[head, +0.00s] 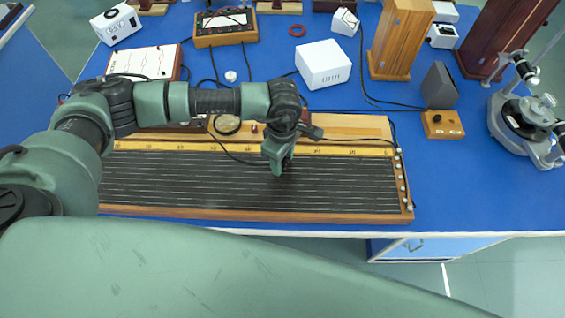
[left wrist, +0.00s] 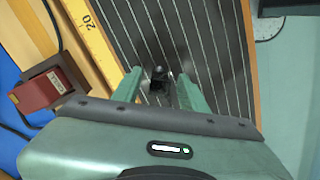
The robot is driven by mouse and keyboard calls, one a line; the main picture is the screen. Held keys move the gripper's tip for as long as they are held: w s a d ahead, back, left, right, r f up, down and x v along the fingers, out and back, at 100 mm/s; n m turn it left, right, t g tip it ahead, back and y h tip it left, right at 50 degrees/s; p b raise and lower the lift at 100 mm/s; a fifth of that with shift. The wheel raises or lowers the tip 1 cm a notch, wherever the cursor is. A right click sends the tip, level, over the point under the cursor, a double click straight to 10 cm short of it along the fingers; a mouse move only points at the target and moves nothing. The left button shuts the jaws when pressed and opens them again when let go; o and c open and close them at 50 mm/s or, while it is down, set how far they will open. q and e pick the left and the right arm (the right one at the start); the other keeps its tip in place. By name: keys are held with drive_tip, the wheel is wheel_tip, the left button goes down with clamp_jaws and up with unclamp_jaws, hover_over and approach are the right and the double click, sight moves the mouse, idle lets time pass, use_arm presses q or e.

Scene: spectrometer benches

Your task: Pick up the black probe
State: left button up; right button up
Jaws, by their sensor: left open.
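The black probe (left wrist: 159,75) is a small dark upright piece on the dark striped board (head: 180,187). In the left wrist view it stands between the two green fingers of my left gripper (left wrist: 160,88), which are apart with a gap around it. In the head view my left gripper (head: 278,165) points down over the middle of the board, close to its surface. It hides most or all of the probe there. I cannot tell whether a finger touches the probe. My right gripper is in neither view.
A yellow scale (head: 350,150) runs along the board's far side. A red-brown block (left wrist: 38,92) sits beside the scale. Behind are a white box (head: 323,64), a wooden block (head: 400,40) and a meter (head: 225,27). Thin cables cross the blue bench (head: 480,200). A metal instrument (head: 525,115) stands at right.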

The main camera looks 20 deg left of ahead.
use_arm(q)
drive_tip(key=c, duration=0.9)
clamp_jaws()
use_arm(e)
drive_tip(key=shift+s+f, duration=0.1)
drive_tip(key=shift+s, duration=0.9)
use_arm(q)
drive_tip(key=shift+r, duration=0.15)
